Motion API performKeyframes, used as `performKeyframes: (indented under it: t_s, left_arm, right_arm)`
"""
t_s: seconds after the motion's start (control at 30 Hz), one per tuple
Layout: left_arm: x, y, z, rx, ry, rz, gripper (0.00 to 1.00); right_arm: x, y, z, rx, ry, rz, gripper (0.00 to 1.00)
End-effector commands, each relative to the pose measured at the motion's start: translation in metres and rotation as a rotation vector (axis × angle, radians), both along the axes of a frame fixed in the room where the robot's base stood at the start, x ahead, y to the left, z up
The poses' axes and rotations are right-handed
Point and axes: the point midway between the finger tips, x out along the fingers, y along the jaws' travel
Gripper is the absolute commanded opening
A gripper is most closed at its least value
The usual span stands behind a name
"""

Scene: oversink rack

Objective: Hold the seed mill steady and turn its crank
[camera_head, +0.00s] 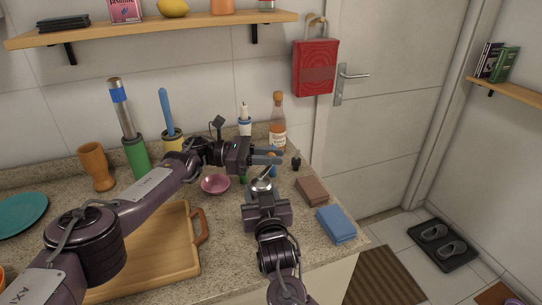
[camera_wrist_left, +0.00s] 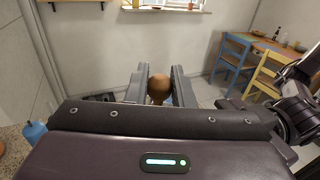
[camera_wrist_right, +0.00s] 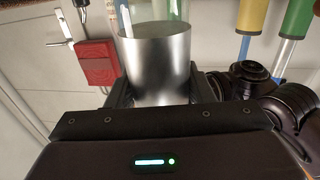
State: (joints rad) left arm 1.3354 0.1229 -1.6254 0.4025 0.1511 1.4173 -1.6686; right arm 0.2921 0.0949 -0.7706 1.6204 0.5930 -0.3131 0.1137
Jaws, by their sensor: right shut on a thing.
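The seed mill (camera_wrist_right: 155,60) is a metal cylinder in the right wrist view, with clear glass above its rim. In the head view its metal part (camera_head: 263,184) stands on the counter near the front right, mostly hidden by my grippers. My right gripper (camera_head: 262,193) is shut on the mill body, one finger on each side. The round brown crank knob (camera_wrist_left: 158,86) shows in the left wrist view between the fingers of my left gripper (camera_wrist_left: 159,92). These fingers are apart, with small gaps beside the knob.
A pink bowl (camera_head: 215,184) stands left of the mill. A cutting board (camera_head: 160,255) lies farther left. A brown block (camera_head: 312,191) and a blue block (camera_head: 336,224) lie to the right. A bottle (camera_head: 278,125) stands behind. The counter ends just right of the blocks.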

Motion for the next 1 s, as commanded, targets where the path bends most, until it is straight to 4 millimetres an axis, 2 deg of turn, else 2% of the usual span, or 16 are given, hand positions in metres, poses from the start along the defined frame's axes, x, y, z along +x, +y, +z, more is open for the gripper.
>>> performKeyframes:
  t_s: [0.03, 0.17, 0.47, 0.57, 0.8, 1.0]
  left_arm:
    - [-0.001, -0.002, 0.000, -0.001, 0.000, -0.005, 0.27]
    - [-0.001, -0.002, 0.000, -0.001, 0.000, -0.004, 0.42]
    - [0.000, 0.002, 0.000, 0.000, 0.000, -0.001, 0.42]
    - [0.002, 0.012, 0.000, 0.000, 0.001, 0.001, 0.42]
    - [0.007, 0.053, 0.000, -0.001, 0.000, 0.001, 0.42]
    - [0.009, 0.069, 0.000, -0.001, -0.001, -0.002, 0.42]
  right_arm:
    - [-0.001, 0.003, -0.001, -0.002, 0.002, 0.006, 0.14]
    - [0.000, 0.002, -0.001, -0.001, 0.002, 0.004, 0.14]
    - [0.000, 0.000, -0.001, 0.000, 0.002, 0.001, 0.14]
    - [0.000, 0.000, -0.001, 0.000, 0.002, 0.000, 0.14]
    - [0.000, -0.001, -0.001, 0.000, 0.002, -0.001, 0.14]
    - [0.000, 0.000, 0.000, 0.000, 0.001, -0.001, 0.14]
